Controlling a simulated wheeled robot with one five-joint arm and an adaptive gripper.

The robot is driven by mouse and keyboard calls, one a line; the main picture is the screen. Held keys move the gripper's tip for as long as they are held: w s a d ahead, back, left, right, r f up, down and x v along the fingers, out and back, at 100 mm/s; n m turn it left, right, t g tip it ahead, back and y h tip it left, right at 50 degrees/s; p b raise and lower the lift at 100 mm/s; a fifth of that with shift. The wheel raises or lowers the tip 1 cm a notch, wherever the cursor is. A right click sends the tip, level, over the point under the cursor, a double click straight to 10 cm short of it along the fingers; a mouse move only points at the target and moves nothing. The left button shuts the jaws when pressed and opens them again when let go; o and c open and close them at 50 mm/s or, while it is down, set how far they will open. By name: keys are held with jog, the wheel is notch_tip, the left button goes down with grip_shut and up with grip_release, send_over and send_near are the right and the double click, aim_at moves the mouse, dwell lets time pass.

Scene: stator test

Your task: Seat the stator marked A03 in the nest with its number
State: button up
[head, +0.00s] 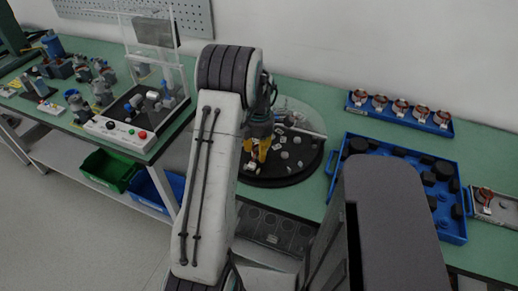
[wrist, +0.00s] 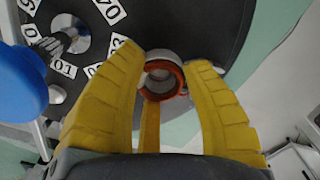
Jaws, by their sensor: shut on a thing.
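My gripper (wrist: 168,62) has its yellow fingers closed around a stator (wrist: 163,80), a grey ring with orange-copper windings. No A03 marking is readable on it. The held stator is over or near the edge of a black round plate (wrist: 190,22); whether it touches the plate I cannot tell. White number labels lie on the plate. One seems to read 04 (wrist: 109,11), and another label (wrist: 121,43) is partly hidden by the left finger. In the head view my gripper (head: 257,152) is over the left part of the black plate (head: 290,176).
A metal post (wrist: 70,38) and a blue round part (wrist: 18,85) are at the left in the wrist view. A clear curved cover (head: 303,112) stands behind the plate. Right are a blue rack (head: 400,112) of several stators and a blue tray (head: 333,172) with black parts.

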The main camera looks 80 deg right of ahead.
jog(key=shift+f, duration=0.3)
jog(key=o, duration=1.3)
jog(key=shift+c, duration=0.2)
notch_tip(320, 180, up, 12)
dwell(1.0)
